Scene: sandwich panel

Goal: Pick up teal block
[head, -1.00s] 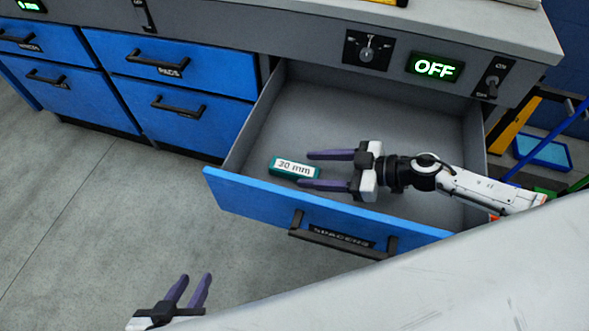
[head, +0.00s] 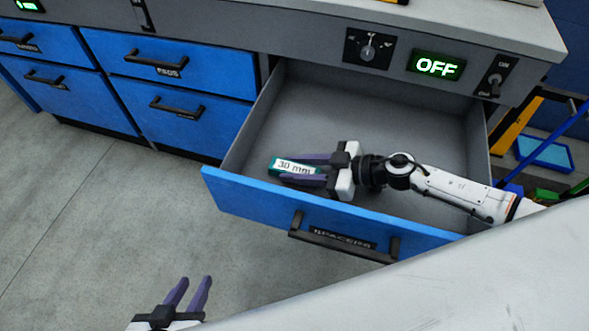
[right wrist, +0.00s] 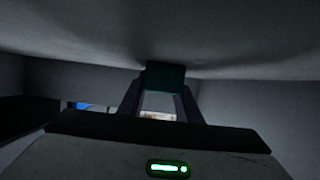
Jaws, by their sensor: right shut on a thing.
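The teal block (head: 276,164) with a white "30 mm" label lies in the open drawer (head: 395,119) marked "SPACERS", near its front left. My right gripper (head: 300,170) reaches into the drawer from the right, and its purple fingers are shut on the block's two sides. In the right wrist view the teal block (right wrist: 165,75) shows between the fingertips. I cannot tell whether the block is clear of the drawer floor. My left gripper (head: 188,290) is low at the left over the floor, its fingers apart and empty.
The drawer's blue front (head: 245,213) with a black handle (head: 342,246) stands between the block and the floor. The counter (head: 460,25) overhangs the drawer's back, with an "OFF" display (head: 436,66) and switches. Shut blue drawers (head: 185,88) are to the left. The drawer's back is empty.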

